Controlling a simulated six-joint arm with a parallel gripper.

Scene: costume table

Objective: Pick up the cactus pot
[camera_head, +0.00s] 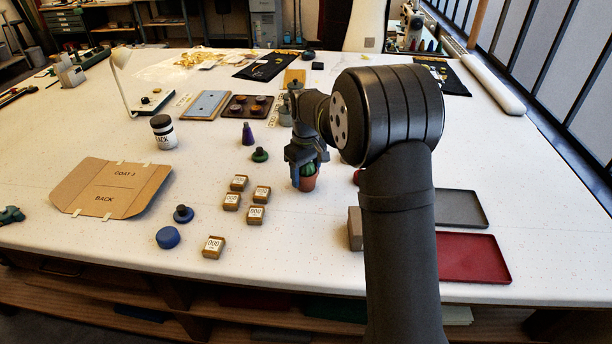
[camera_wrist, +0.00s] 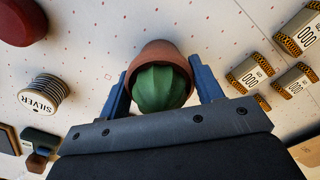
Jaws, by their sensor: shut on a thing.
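The cactus pot is a small terracotta pot (camera_head: 308,184) with a ribbed green cactus in it. In the wrist view the green cactus (camera_wrist: 160,88) and the pot's rim (camera_wrist: 158,50) sit between my two blue-grey fingers. My gripper (camera_head: 304,168) comes down over the pot in the head view and partly hides it. My gripper (camera_wrist: 160,82) is shut on the pot, with one finger on each side. I cannot tell whether the pot's base touches the table.
Several small labelled boxes (camera_head: 231,201) stand left of the pot. A green stamp-like piece (camera_head: 260,155) is close behind them. A brown block (camera_head: 355,228), a grey tray (camera_head: 458,208) and a red tray (camera_head: 472,258) are at the right. A silver-labelled jar (camera_wrist: 43,96) shows in the wrist view.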

